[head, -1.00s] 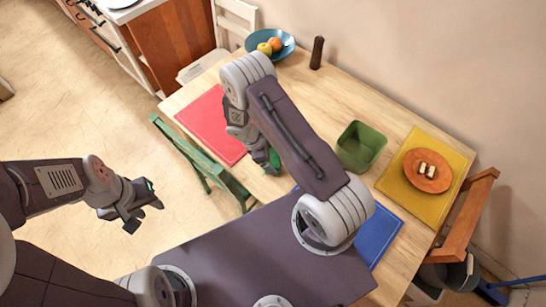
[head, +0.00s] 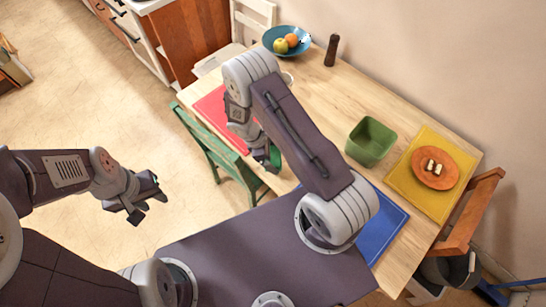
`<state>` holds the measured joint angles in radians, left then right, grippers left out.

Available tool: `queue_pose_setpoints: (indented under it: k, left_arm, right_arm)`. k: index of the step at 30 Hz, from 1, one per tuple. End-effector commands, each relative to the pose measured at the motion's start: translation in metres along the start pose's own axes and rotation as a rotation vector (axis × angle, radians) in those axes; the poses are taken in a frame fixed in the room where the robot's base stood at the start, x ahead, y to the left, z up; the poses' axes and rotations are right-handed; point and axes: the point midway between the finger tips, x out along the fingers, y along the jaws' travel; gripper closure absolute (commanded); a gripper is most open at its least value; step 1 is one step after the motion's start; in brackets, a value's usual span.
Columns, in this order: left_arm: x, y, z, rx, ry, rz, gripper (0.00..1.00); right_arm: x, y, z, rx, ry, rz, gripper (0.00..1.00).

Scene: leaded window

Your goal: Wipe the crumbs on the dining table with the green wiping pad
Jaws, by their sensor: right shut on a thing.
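The wooden dining table (head: 345,92) runs diagonally across the view. My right gripper (head: 266,156) is shut on a green pad (head: 275,158), of which only a small part shows. It is near the table's front edge, to the right of the red placemat; I cannot tell whether the pad touches the table. My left gripper (head: 146,202) appears open and empty, over the floor left of the table. I cannot make out any crumbs; my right arm hides part of the tabletop.
On the table are a red placemat (head: 213,108), blue fruit bowl (head: 271,40), dark mill (head: 331,50), green square bowl (head: 370,142), blue placemat (head: 385,232), and yellow placemat (head: 408,186) under an orange plate (head: 450,172). Green (head: 205,145) and orange (head: 478,205) chairs flank it.

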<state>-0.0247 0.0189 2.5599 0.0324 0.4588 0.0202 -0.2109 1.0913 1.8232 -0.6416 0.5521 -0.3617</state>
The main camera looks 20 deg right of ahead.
Motion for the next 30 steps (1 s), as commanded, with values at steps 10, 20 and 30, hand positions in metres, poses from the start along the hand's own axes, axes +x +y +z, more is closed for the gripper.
queue_pose_setpoints:
  k: [10,20,30]
  left_arm:
    - [-0.031,0.001,-0.003,0.0,0.0,0.0,0.64]
    - [-0.042,0.001,-0.004,0.0,0.0,0.0,0.64]
    - [-0.041,0.001,-0.004,0.0,0.0,0.0,0.64]
  right_arm:
    - [-0.034,0.0,0.012,0.003,0.0,0.0,0.61]
    - [-0.048,-0.001,0.017,0.005,-0.001,-0.002,0.61]
    - [-0.047,-0.001,0.017,0.005,0.0,-0.001,0.61]
